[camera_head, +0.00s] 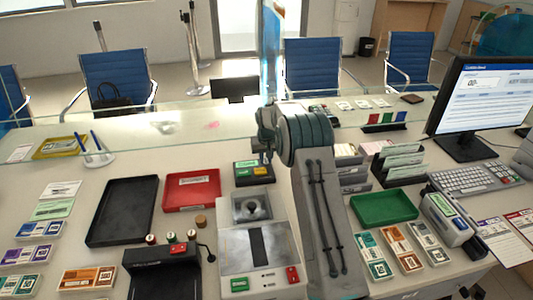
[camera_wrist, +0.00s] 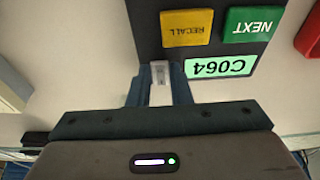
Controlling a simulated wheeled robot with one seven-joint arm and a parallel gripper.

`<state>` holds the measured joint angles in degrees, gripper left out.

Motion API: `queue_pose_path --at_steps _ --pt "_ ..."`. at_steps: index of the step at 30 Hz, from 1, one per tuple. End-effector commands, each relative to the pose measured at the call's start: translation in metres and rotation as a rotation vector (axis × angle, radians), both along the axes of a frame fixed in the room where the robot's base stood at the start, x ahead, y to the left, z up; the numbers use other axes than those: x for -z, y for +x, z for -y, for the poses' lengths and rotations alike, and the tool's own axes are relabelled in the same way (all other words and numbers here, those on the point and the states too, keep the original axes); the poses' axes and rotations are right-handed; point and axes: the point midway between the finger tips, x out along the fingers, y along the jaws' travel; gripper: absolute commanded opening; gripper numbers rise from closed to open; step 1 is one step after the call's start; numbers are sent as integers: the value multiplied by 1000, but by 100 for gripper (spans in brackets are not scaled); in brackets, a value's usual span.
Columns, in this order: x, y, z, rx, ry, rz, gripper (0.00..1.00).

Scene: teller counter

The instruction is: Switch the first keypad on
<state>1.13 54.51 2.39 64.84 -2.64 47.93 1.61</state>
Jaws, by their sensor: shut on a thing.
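A dark keypad (camera_wrist: 228,20) with a yellow RECALL button (camera_wrist: 187,27), a green NEXT button (camera_wrist: 252,24) and a pale green display (camera_wrist: 221,67) reading C064 shows upside down in the wrist view. In the head view the keypad (camera_head: 255,173) lies on the counter behind the grey machine. My gripper (camera_wrist: 160,82) is at the keypad's near edge in the wrist view, beside the display. Its fingers are closed around a small light-grey piece (camera_wrist: 160,72) at that edge. Whether this piece is a switch I cannot tell. In the head view my arm partly hides the fingertips.
A red tray (camera_head: 191,204) and a black tray (camera_head: 122,240) lie left of the keypad. A grey machine (camera_head: 232,243) stands in front of it. A glass screen (camera_head: 130,137) runs behind. A green tray (camera_head: 385,221) and card holders are to the right.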

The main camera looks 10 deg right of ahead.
Motion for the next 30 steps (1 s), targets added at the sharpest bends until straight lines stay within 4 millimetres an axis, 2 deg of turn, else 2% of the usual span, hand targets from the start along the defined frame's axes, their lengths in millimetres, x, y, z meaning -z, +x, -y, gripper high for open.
queue_pose_path --at_steps 1,10,23,24,26,30 --pt "-5 2 0 0 0 -23 0" --pt "-5 6 0 -1 0 -135 0" --pt "-3 6 0 -1 0 -157 0" --pt "-3 6 0 -1 0 -157 21" --pt "-3 6 0 -1 0 -157 38" --pt "-3 6 0 0 0 -158 40"
